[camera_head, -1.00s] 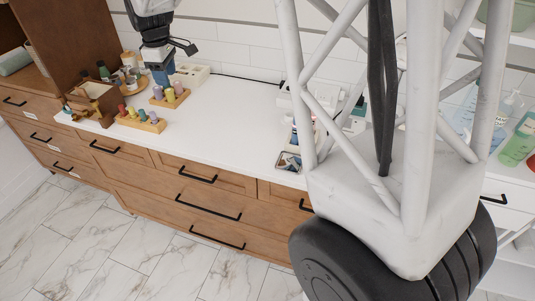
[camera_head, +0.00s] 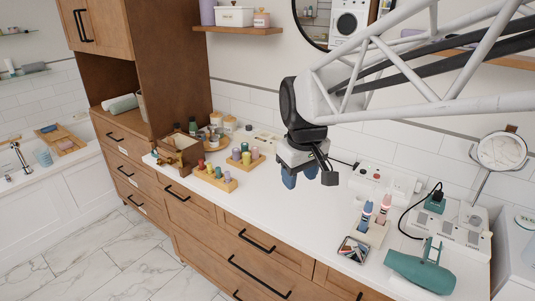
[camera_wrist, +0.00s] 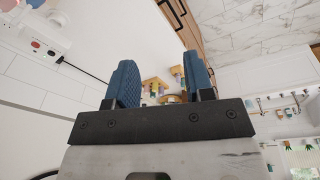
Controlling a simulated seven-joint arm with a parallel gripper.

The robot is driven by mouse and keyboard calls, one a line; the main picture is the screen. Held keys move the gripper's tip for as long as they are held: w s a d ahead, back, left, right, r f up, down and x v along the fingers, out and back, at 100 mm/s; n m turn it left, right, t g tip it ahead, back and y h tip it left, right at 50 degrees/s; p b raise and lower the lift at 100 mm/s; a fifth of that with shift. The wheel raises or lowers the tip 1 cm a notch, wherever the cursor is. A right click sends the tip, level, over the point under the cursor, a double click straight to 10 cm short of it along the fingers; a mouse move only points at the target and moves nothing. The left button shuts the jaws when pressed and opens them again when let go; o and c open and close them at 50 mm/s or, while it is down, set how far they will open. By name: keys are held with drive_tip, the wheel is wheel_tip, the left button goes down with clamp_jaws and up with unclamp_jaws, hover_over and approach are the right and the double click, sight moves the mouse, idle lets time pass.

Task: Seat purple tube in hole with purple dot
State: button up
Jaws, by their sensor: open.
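Two small wooden racks with coloured tubes stand on the white counter in the head view. The front rack (camera_head: 220,184) holds several tubes, including red, yellow and green ones. The back rack (camera_head: 244,164) holds a few tubes, and one looks purple (camera_head: 246,158). I cannot make out any purple dot or the rack holes at this size. My gripper (camera_head: 300,175), with blue fingers, is open and empty above the counter, to the right of both racks. In the wrist view, the racks show small and far off between the open fingers (camera_wrist: 160,82).
To the right are a holder with electric toothbrushes (camera_head: 374,228), a small tray (camera_head: 353,250) and a green hair dryer (camera_head: 421,269). Mid-counter is clear.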

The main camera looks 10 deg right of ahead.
drive_tip(key=s+d+f+m, duration=0.1)
drive_tip(key=s+f+m, duration=0.1)
drive_tip(key=s, duration=0.6)
drive_tip(key=s+d+f+m, duration=0.1)
drive_tip(key=s+f+m, duration=0.1)
drive_tip(key=s, duration=0.6)
drive_tip(key=shift+s+d+f+m+t, duration=0.2)
drive_tip(key=shift+d+m+t, duration=0.1)
drive_tip(key=shift+d+t, duration=0.1)
